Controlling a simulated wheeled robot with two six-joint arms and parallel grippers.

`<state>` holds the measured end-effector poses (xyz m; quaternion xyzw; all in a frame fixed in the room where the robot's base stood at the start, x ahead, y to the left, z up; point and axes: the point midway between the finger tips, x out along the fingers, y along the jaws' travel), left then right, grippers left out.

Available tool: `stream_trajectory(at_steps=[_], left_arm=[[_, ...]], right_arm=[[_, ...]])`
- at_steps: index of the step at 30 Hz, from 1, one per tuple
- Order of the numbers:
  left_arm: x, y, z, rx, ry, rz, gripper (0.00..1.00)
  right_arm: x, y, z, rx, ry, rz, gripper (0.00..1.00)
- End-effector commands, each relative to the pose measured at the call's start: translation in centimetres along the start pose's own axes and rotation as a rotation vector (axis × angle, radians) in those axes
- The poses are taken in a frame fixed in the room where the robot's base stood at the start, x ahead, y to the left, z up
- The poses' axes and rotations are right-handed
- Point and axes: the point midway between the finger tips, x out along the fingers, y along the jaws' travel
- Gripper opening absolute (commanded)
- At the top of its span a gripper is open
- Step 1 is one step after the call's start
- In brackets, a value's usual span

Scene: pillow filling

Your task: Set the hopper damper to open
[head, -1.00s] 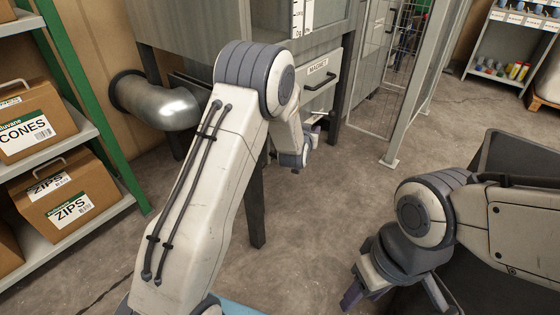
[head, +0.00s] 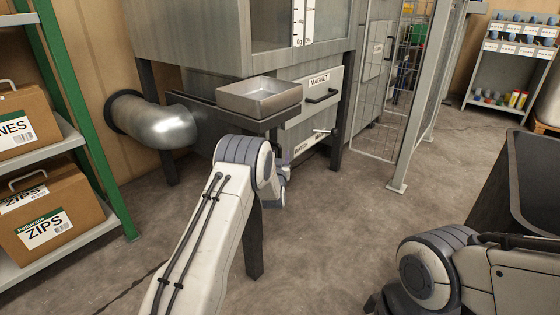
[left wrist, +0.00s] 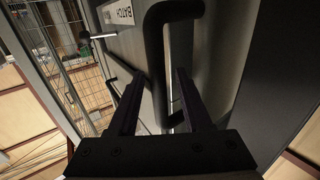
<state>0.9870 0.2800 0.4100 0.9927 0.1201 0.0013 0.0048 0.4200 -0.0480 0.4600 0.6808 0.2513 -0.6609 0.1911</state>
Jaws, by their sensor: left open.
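The hopper (head: 215,50) is the large grey cabinet on legs at the upper middle of the head view. On its front, a short pale lever (head: 322,131) sticks out near small labels, one reading BATCH (head: 301,146). I cannot tell the damper's setting. My left gripper (head: 285,163) is low in front of the hopper, its fingers largely hidden by my arm. In the left wrist view my left gripper (left wrist: 160,88) is open, with a thick black handle (left wrist: 158,45) just beyond and partly between its fingers. My right gripper is below the head view's lower edge.
A metal tray (head: 258,97) sits on a ledge, left of the MAGNET drawer (head: 312,92) with its black handle. A silver duct (head: 160,122) and a box shelf (head: 75,125) stand left. A mesh cage (head: 380,75) stands right. A dark bin (head: 535,175) is at right.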

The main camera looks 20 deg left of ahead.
Motion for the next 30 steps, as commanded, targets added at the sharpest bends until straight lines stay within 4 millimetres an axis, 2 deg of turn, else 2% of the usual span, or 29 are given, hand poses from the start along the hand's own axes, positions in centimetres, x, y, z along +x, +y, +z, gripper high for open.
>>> stream_trajectory(at_steps=[5, 13, 14, 15, 17, 18, 30], left_arm=[[1.26, -0.02, 0.05, 0.001, 0.001, 0.000, 0.49], [1.41, -0.02, -0.03, 0.001, -0.002, 0.000, 0.49], [1.41, -0.02, -0.03, 0.001, -0.002, 0.000, 0.45], [1.40, -0.01, -0.03, 0.001, -0.002, 0.000, 0.30], [1.40, -0.02, -0.03, 0.001, -0.002, 0.000, 0.07], [1.40, -0.01, -0.02, 0.001, -0.002, 0.000, 0.00], [1.38, -0.02, -0.01, 0.000, -0.002, 0.000, 0.00]], right_arm=[[0.85, 0.06, 0.05, 0.000, 0.000, 0.000, 0.50], [0.80, 0.06, 0.05, 0.000, 0.000, 0.000, 0.50], [0.80, 0.06, 0.05, 0.000, 0.000, 0.000, 0.50], [0.80, 0.06, 0.05, 0.000, 0.000, 0.000, 0.50], [0.80, 0.06, 0.05, 0.000, 0.000, 0.000, 0.50], [0.80, 0.06, 0.05, 0.000, 0.000, 0.000, 0.50], [0.81, 0.06, 0.05, 0.000, 0.000, 0.000, 0.50]])
